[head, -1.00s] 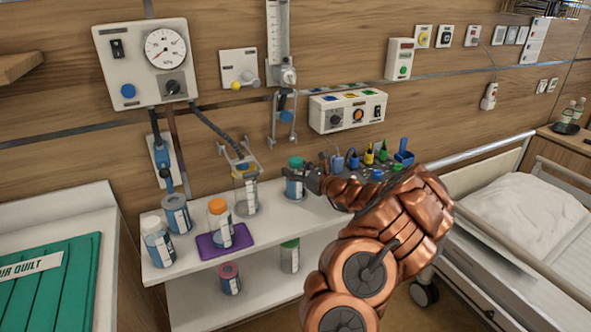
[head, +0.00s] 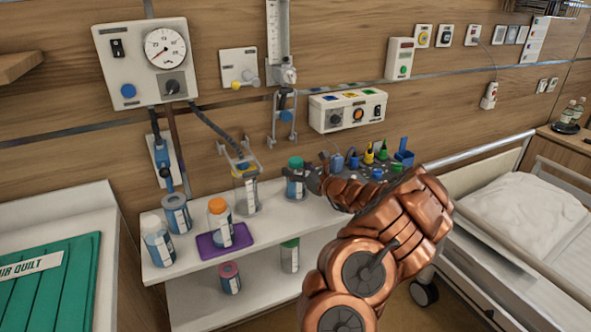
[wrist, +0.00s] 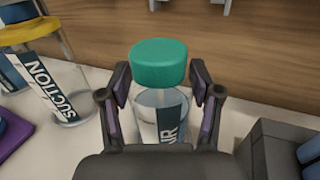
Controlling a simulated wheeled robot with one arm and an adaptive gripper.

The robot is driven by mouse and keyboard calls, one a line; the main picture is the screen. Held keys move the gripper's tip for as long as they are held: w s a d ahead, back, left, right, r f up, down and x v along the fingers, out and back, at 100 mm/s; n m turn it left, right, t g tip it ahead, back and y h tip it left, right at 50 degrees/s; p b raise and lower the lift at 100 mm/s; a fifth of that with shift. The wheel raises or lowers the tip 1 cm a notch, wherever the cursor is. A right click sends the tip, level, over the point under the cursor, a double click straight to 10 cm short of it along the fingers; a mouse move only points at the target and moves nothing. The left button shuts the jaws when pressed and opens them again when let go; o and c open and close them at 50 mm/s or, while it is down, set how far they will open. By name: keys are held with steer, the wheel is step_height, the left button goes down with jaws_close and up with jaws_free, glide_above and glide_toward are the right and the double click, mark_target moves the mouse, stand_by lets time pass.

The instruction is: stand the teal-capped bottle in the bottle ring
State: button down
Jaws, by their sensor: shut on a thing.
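The teal-capped bottle (head: 295,187) stands upright on the white shelf unit's top, at its back right. In the wrist view its teal cap (wrist: 160,63) rises above the fingers, and its clear body with a partly hidden label is between them. My gripper (wrist: 160,88) is shut on the bottle, one finger on each side below the cap. In the head view my gripper (head: 308,181) reaches it from the right. A wall bracket (head: 285,118) hangs on the rail behind the bottle; I cannot tell for sure whether it is the bottle ring.
A suction jar (head: 246,195) stands left of the bottle. An orange-capped bottle (head: 219,222) stands on a purple mat (head: 207,247), with other bottles farther left. A dark holder with coloured plugs (head: 378,172) is close on the right. The shelf's front right is clear.

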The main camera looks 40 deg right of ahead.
steer(key=shift+c, duration=0.7)
jaws_free()
steer(key=s, duration=1.2)
steer(key=shift+d, duration=0.25)
steer(key=shift+s, duration=0.1)
